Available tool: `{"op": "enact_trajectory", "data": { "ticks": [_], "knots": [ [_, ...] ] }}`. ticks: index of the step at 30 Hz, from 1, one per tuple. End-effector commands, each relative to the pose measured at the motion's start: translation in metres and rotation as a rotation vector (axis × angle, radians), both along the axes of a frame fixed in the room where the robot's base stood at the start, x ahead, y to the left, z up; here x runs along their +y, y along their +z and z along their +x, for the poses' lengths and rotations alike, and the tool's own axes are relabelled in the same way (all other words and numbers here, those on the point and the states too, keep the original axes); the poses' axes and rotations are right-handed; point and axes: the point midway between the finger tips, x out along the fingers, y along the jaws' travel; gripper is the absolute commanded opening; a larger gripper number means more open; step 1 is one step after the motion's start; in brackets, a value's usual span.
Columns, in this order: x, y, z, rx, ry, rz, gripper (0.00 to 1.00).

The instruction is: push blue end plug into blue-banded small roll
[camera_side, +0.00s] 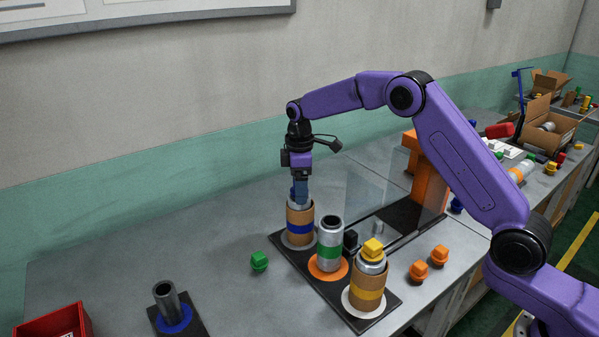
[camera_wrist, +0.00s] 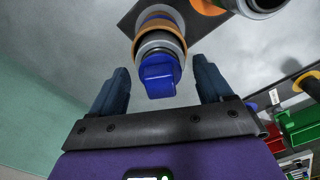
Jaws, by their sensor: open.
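The blue-banded small roll (camera_side: 299,228) stands upright on a white disc at the far end of a black base plate. The blue end plug (camera_wrist: 158,78) sits at the mouth of this roll (camera_wrist: 160,42) in the wrist view, with its square head standing out. How deep it is seated I cannot tell. My gripper (camera_side: 300,192) points down right over the roll. Its dark fingers (camera_wrist: 161,66) are open, one on each side of the plug, with gaps visible. In the side view the fingers mostly hide the plug.
A green-banded roll (camera_side: 330,246) and a yellow-banded roll (camera_side: 367,283) with a yellow plug (camera_side: 373,249) stand close by. A green plug (camera_side: 259,261) and two orange plugs (camera_side: 418,271) lie loose. A dark post (camera_side: 167,300) and red bin (camera_side: 55,325) are front left.

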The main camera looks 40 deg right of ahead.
Motion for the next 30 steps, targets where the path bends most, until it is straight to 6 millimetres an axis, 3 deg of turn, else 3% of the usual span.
{"op": "enact_trajectory", "data": {
  "ticks": [5,19,25,30],
  "knots": [
    [0.0,0.019,0.001,-0.005,0.0,0.001,0.79],
    [0.001,0.117,0.001,-0.006,0.001,0.001,0.79],
    [0.0,0.148,0.0,-0.004,0.0,0.001,0.79],
    [0.0,0.162,0.001,-0.002,0.0,0.0,0.79]
  ]
}}
